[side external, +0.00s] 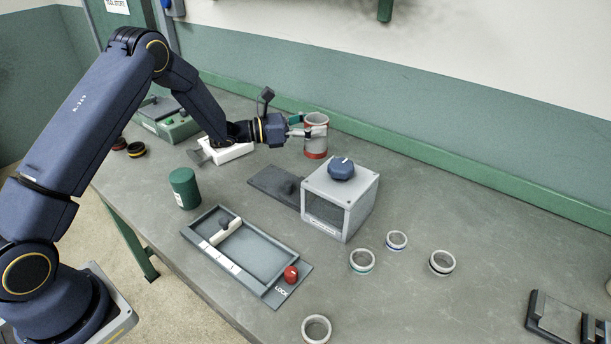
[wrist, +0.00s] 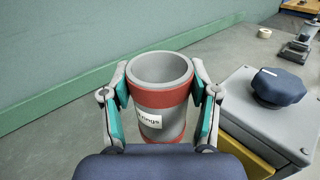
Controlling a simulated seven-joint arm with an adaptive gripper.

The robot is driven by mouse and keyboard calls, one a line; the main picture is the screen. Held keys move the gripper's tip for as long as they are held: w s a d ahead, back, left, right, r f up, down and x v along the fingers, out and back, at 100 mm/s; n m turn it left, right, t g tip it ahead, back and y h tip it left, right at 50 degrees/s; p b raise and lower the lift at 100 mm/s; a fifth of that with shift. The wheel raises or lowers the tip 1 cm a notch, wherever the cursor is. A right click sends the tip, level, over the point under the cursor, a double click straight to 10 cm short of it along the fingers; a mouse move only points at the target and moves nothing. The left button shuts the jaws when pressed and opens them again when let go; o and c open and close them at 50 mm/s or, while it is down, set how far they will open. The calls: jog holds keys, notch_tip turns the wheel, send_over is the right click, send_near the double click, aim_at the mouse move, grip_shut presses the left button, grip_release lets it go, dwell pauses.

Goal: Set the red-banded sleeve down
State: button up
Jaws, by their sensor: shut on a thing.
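The red-banded sleeve (side external: 316,152) is a grey hollow cylinder with red bands and a white label partly reading "rings". In the wrist view the sleeve (wrist: 160,98) stands upright between the two teal-padded fingers, with its open top facing up. My gripper (side external: 308,130) is shut on it from the left in the side view; the fingers of my gripper (wrist: 162,88) press on both sides. The sleeve is over the back of the grey bench (side external: 420,195), near the green back rail. I cannot tell whether its bottom touches the bench.
A grey box with a blue knob (side external: 341,169) stands close in front and to the right of the sleeve.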

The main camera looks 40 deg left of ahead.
aim_at(324, 146)
jog(key=shift+w+d+f, duration=0.1)
jog(key=shift+w+f, duration=0.7)
jog(key=shift+f, duration=0.65)
jog(key=shift+w+a+f, duration=0.1)
jog(key=shift+w+f, duration=0.65)
jog(key=shift+f, duration=0.75)
jog(key=shift+w+d+f, duration=0.1)
jog(key=shift+w+f, duration=0.7)
jog(key=shift+f, duration=0.65)
jog(key=shift+f, duration=0.1)
jog(key=o, duration=1.3)
